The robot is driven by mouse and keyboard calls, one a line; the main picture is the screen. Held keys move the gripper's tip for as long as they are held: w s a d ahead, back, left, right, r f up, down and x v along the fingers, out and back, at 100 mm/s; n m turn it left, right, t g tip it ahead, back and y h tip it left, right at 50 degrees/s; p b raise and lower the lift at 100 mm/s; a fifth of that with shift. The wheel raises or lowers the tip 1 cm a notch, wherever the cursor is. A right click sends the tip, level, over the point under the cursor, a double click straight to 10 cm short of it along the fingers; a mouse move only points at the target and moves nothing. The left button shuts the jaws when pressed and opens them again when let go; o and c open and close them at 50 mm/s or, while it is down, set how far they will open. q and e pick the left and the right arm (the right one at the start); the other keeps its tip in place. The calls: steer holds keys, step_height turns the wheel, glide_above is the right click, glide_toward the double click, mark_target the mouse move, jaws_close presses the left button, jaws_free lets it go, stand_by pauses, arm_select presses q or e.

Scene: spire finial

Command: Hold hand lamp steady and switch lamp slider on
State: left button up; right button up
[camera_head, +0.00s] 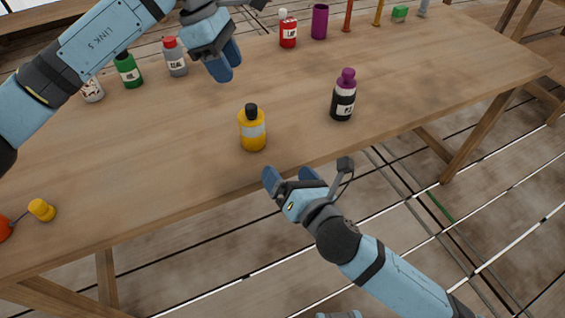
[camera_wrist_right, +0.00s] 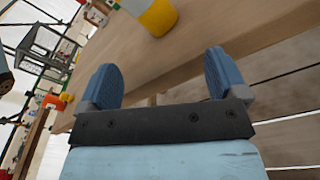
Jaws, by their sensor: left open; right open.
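I cannot clearly make out a hand lamp or its slider in either view. A yellow bottle-like item (camera_head: 253,136) with a black top and a pale band stands upright near the table's front edge. Its lower part also shows in the right wrist view (camera_wrist_right: 158,18). A black item (camera_head: 343,104) with a purple top and white label stands to its right. My left gripper (camera_head: 226,62) is open and empty above the table, behind the yellow item. My right gripper (camera_head: 290,178) is open and empty off the front edge; its spread fingers show in the wrist view (camera_wrist_right: 160,80).
The wooden table (camera_head: 190,165) has free room around the yellow item. Several labelled bottles, including a green one (camera_head: 128,70) and a red one (camera_head: 288,30), and a purple cylinder (camera_head: 320,22) stand along the back. A yellow-ended piece (camera_head: 42,210) lies at the left front.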

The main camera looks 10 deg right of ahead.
mark_target(258, 131)
steer(key=w+a+r+n, duration=0.1)
steer(key=w+a+n, duration=0.1)
steer(key=w, duration=0.2)
steer(key=w+a+n, duration=0.2)
steer(key=w, duration=0.3)
steer(key=w+a+r+n+t, duration=0.1)
steer(key=w+a+n, duration=0.1)
steer(key=w, duration=0.3)
steer(key=shift+a+r+y, duration=0.25)
steer(key=shift+r+y, duration=0.05)
steer(key=shift+y, duration=0.1)
